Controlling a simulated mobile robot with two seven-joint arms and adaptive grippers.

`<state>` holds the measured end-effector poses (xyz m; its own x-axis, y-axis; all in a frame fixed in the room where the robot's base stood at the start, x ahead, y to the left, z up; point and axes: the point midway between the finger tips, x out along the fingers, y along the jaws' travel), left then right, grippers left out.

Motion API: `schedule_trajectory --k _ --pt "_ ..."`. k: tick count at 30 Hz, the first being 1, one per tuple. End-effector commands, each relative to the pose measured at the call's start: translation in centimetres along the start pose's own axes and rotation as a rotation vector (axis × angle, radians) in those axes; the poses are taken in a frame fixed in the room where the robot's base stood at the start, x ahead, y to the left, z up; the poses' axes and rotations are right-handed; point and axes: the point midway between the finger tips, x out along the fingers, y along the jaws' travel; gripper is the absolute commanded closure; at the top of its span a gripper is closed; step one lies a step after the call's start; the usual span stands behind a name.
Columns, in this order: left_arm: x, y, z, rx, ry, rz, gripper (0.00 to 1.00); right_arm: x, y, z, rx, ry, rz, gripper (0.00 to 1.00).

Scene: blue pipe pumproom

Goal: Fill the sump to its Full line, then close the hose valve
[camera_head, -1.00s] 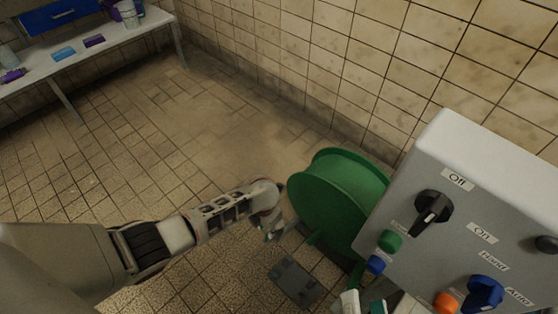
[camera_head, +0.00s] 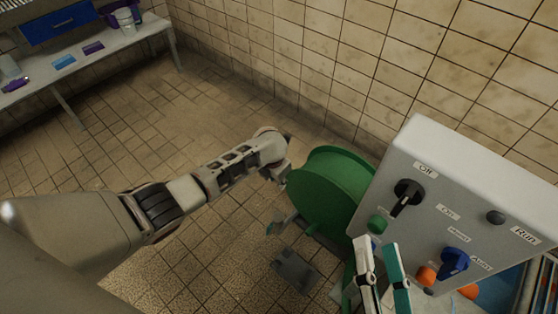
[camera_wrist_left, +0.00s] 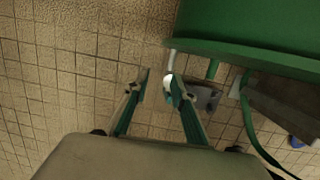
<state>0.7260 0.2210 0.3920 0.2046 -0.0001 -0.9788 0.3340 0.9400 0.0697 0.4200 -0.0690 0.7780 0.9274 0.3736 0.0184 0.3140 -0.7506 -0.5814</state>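A green hose reel (camera_head: 325,195) stands on the floor left of the grey control box; its green side also shows in the left wrist view (camera_wrist_left: 250,30). A green hose (camera_wrist_left: 250,125) hangs below it there. My left gripper (camera_wrist_left: 155,85) is open beside the reel, its fingers apart. A small white round piece (camera_wrist_left: 168,82) shows by its right fingertip; I cannot tell whether they touch, or whether it is the hose valve. My right gripper (camera_head: 376,242) is open in front of the box's lower left, with no held object visible. I cannot clearly identify the sump or its Full line.
The control box (camera_head: 440,190) carries a black knob (camera_head: 408,195), a blue knob (camera_head: 454,262) and buttons. A dark plate (camera_head: 297,272) lies on the floor below the reel. A tiled wall is behind. A bench (camera_head: 110,45) stands far left; the floor between is clear.

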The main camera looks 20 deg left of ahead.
Motion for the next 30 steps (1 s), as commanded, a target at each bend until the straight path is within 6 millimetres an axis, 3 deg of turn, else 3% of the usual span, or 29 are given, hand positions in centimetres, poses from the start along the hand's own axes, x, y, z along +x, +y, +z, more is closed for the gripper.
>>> schedule_trajectory --k 1,3,12,30 --pt "-1.4 0.4 1.1 0.000 -0.018 0.006 0.75 0.1 -0.6 -0.9 -0.007 0.014 -0.010 0.60" --pt "-2.4 0.7 1.8 0.000 -0.030 0.011 0.75 0.2 -1.0 -1.5 -0.012 0.024 -0.017 0.60" --pt "-5.6 1.4 4.0 0.000 -0.067 0.024 0.75 0.4 -2.3 -3.4 -0.027 0.054 -0.039 0.60" --pt "-6.2 1.4 4.3 -0.014 -0.078 0.024 0.75 0.4 -2.5 -3.7 -0.034 0.057 -0.043 0.60"
